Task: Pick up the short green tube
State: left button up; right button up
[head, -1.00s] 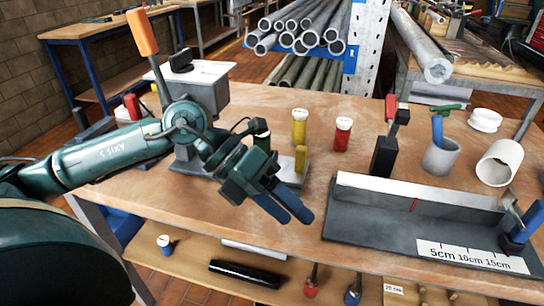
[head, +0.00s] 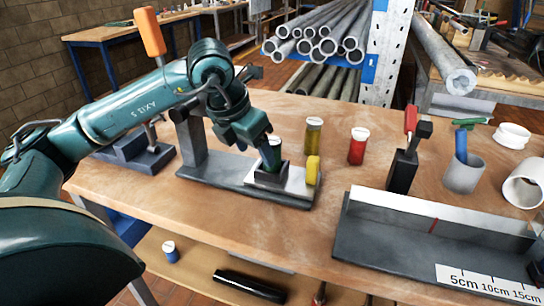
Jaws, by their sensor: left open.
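The short green tube (head: 272,154) stands upright at the dark block (head: 271,176) on the fixture's pale plate. My left gripper (head: 264,137) is open and points down at the tube's upper end. Its fingers are largely hidden or merge with the tube, so I cannot tell whether they touch it. My right gripper is out of view.
A yellow capped tube (head: 313,137) and a red capped tube (head: 357,147) stand behind. Bare wood lies between.

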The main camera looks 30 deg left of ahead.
aim_at(271, 141)
pick_arm(q)
jog(key=w, duration=0.3)
jog(key=w+d+f, duration=0.1)
jog(key=w, duration=0.1)
jog(key=shift+p, duration=0.4)
jog(key=shift+w+f, duration=0.1)
jog(key=c, duration=1.1)
